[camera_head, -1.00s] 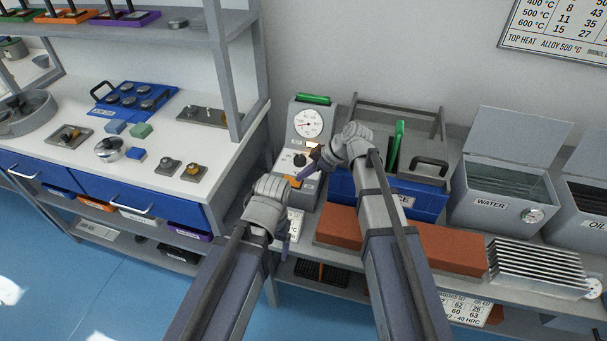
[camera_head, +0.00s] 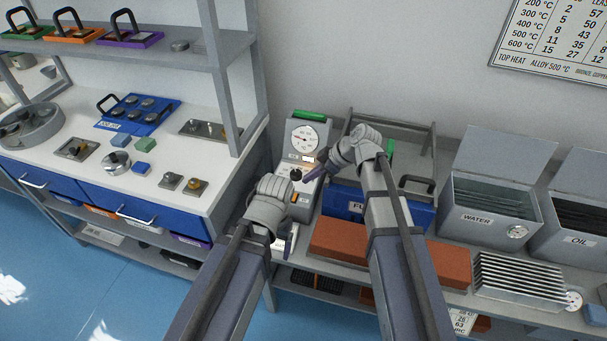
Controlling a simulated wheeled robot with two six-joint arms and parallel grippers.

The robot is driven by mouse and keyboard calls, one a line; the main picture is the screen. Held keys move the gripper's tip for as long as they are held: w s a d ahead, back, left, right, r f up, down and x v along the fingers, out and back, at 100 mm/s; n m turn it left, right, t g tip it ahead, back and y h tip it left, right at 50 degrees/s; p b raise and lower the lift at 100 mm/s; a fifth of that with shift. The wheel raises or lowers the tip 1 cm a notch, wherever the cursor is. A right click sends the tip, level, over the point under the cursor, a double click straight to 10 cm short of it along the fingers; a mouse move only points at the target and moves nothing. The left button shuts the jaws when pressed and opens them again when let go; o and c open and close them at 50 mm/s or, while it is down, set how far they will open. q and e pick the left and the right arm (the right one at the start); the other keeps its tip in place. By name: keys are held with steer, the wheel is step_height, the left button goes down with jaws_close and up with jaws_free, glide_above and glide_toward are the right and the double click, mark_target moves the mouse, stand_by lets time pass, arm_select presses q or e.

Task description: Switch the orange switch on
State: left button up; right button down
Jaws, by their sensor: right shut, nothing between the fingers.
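The orange switch (camera_head: 294,198) is on the lower front of a grey tester with a round dial (camera_head: 303,139), a black knob (camera_head: 296,175) and a green top. Part of the switch is hidden by my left arm's wrist. My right gripper (camera_head: 309,178) is shut and empty, its tip in front of the tester just right of the knob, above and right of the switch. I cannot tell whether it touches the panel. My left gripper (camera_head: 290,243) points down below the switch, in front of the bench; its fingers are too unclear to tell their opening.
A blue box (camera_head: 347,204) and red-brown bricks (camera_head: 340,238) sit right of the tester. Grey WATER (camera_head: 480,219) and OIL (camera_head: 575,240) tanks stand further right, behind a finned metal rack (camera_head: 520,276). A white-topped workbench (camera_head: 75,185) is at the left.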

steer(key=d+f+p+v, duration=0.1)
steer(key=p+v, duration=0.1)
steer(key=v, duration=0.4)
steer(key=shift+s+p, duration=0.2)
steer(key=shift+p, duration=0.2)
steer(key=s+a+m+g+h+p, duration=0.2)
steer(key=s+m+h, duration=0.6)
steer(key=s, duration=1)
steer(key=shift+s+a+f+m+g+h+p, duration=0.35)
steer(key=shift+a+m+p, duration=0.45)
steer(key=shift+m, duration=0.4)
